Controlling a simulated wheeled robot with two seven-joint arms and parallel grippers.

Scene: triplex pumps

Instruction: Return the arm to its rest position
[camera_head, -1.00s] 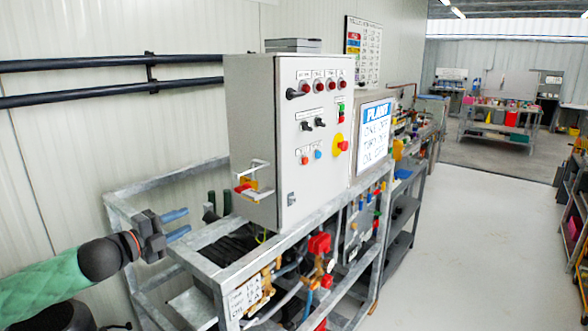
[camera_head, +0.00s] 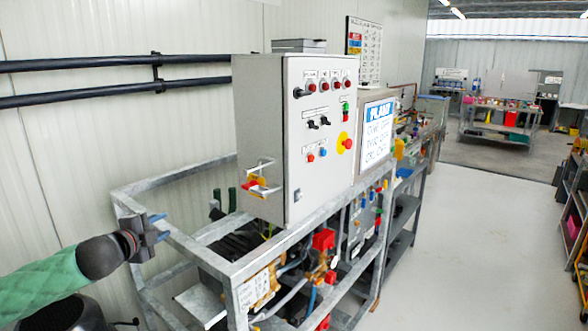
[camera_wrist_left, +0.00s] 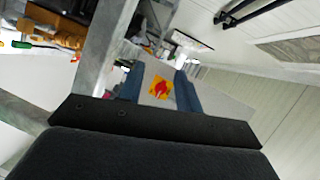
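My left gripper (camera_head: 160,228) is at the left of the head view, beside the near left corner of the metal pump frame. Its two blue fingers are apart, with nothing between them. In the left wrist view the open blue fingers (camera_wrist_left: 160,88) show with a gap. Through the gap I see the red and yellow switch (camera_wrist_left: 160,88) on the side of the control cabinet, some way beyond the fingertips. The green-sleeved left arm (camera_head: 40,284) comes in from the lower left. My right gripper is not in view.
The galvanized pump frame (camera_head: 199,251) stands just right of the gripper. It carries the grey control cabinet (camera_head: 262,130), whose side has the red-yellow switch (camera_head: 254,184) with a metal guard. Dark pipes (camera_head: 100,91) run along the wall. The floor (camera_head: 468,230) at right is clear.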

